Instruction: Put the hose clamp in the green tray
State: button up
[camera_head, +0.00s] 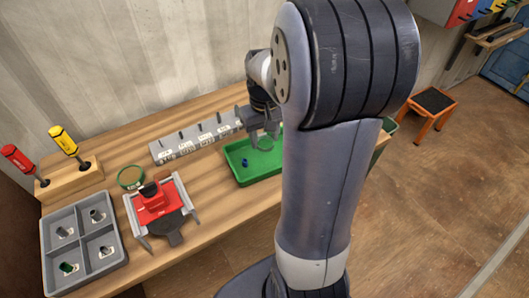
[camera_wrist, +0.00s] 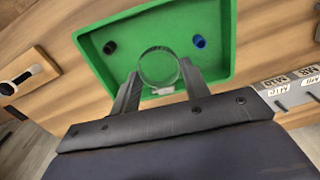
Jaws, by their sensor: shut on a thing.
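The hose clamp (camera_wrist: 163,90) is a thin metal ring with a small pale screw housing. My gripper (camera_wrist: 160,73) is shut on it, one finger on each side of the ring. In the head view my gripper (camera_head: 263,128) holds the clamp (camera_head: 265,149) over the green tray (camera_head: 268,174). The tray (camera_wrist: 87,43) lies behind the clamp in the wrist view; the exact gap between them is hard to tell. My arm hides the tray's right part in the head view.
A blue piece (camera_wrist: 199,41) and a black piece (camera_wrist: 110,47) lie in the tray. A grey labelled rack (camera_head: 195,140) stands behind it.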

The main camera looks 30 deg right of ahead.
aim_at(265, 158)
jog(key=shift+f, duration=2.95)
jog(key=shift+f, duration=0.15)
jog(key=o, duration=1)
jog(key=shift+c, duration=0.2)
notch_tip(265, 158, up, 12)
jog(key=shift+r, duration=0.2)
